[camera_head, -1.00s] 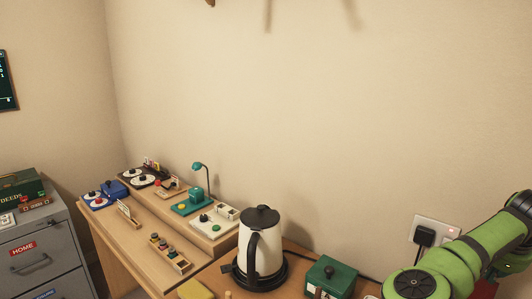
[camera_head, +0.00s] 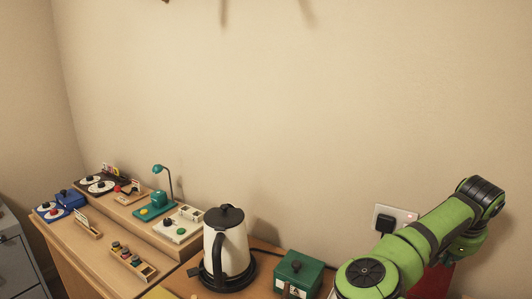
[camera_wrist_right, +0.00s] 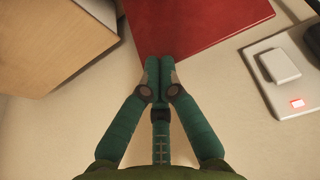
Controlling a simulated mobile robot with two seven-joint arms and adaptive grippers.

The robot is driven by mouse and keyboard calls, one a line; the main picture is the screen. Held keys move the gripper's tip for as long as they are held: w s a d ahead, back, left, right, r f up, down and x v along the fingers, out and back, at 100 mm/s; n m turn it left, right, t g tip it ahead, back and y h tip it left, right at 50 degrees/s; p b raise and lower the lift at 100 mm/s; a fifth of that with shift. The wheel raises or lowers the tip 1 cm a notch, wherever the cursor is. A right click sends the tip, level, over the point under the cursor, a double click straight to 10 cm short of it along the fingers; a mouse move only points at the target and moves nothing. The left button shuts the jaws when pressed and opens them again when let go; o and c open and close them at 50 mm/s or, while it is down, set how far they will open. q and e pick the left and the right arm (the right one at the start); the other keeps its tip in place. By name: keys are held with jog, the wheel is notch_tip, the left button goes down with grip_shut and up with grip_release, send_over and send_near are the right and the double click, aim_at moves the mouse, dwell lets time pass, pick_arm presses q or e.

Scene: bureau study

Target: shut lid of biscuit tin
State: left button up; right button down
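A red flat-sided thing (camera_head: 434,283) shows at the lower right of the head view, partly behind my right arm. In the right wrist view it is a broad red panel (camera_wrist_right: 200,25) just beyond the fingertips. It may be the biscuit tin or its lid; I cannot tell which. The rest of it is hidden or out of frame. My right gripper (camera_wrist_right: 160,64) has its two fingers together, with nothing seen between them. Its tips overlap the panel's near edge in the picture; contact cannot be told. My left gripper is not in view.
A green box with a black knob (camera_head: 298,268) and a white kettle (camera_head: 212,253) stand left of my right arm. A wall socket (camera_head: 385,222) is behind the arm. A wooden block (camera_wrist_right: 50,40) is left of the fingers in the wrist view.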

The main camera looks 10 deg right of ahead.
jog(key=shift+s+a+f, duration=0.15)
jog(key=shift+a+f, duration=0.05)
jog(key=shift+f, duration=0.25)
jog(key=shift+s+a+f, duration=0.15)
jog(key=shift+f, duration=0.25)
jog(key=shift+s+a+r+b, duration=0.25)
jog(key=shift+s+a+b, duration=0.1)
jog(key=shift+s, duration=0.15)
jog(key=shift+s+a+r+b, duration=0.25)
jog(key=shift+s+b, duration=0.1)
jog(key=shift+s, duration=0.1)
jog(key=shift+s+a+r+b, duration=0.2)
jog(key=shift+s+a+b, duration=0.3)
jog(key=shift+s+a, duration=0.35)
jog(key=shift+s+a+r+b, duration=0.15)
jog(key=shift+s+a+b, duration=0.45)
jog(key=shift+s, duration=0.35)
jog(key=shift+a, duration=0.1)
